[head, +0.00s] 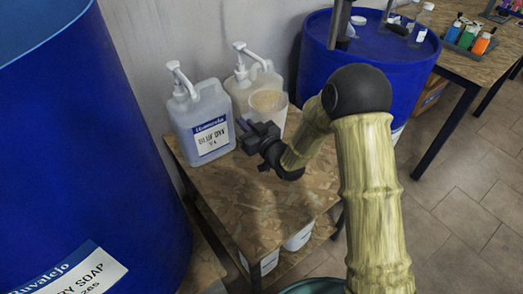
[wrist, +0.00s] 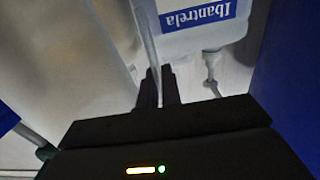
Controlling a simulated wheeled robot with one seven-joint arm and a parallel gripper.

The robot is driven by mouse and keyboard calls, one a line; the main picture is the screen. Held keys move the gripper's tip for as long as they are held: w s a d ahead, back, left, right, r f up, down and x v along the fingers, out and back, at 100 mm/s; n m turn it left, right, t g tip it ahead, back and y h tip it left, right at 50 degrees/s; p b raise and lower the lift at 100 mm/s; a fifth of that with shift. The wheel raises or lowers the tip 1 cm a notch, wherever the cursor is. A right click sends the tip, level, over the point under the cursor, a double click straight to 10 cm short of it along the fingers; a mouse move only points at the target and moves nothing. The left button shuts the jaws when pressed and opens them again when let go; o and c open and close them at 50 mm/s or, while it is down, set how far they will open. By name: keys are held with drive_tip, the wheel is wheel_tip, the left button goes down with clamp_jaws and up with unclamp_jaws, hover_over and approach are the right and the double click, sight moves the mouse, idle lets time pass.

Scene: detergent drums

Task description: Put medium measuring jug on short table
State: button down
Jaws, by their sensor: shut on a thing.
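The measuring jug (head: 280,120) is a pale translucent cup, upright, at the back of the short table (head: 260,205), which has a wood-chip top. My gripper (head: 245,128) reaches it from the front and partly hides it. In the wrist view my gripper (wrist: 159,88) is shut on the jug's thin wall, and the jug (wrist: 75,55) fills the left side. I cannot tell whether the jug's base touches the table top.
White pump bottles stand beside the jug: one labelled (head: 202,125) at left, one behind (head: 245,80). Blue drums stand at left (head: 90,150) and back right (head: 375,60). The table's front is bare. A far table (head: 470,68) holds small bottles.

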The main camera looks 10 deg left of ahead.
wheel_tip(320, 180, down, 6)
drive_tip(key=shift+w+f+b, duration=0.1)
drive_tip(key=shift+w+b, duration=0.05)
drive_tip(key=shift+b, duration=0.35)
drive_tip(key=shift+a, duration=0.1)
drive_tip(key=shift+f+b, duration=0.3)
drive_tip(key=shift+f, duration=1.5)
drive_tip(key=shift+f+b, duration=0.3)
drive_tip(key=c, duration=1.6)
unclamp_jaws()
drive_tip(key=shift+r, duration=0.2)
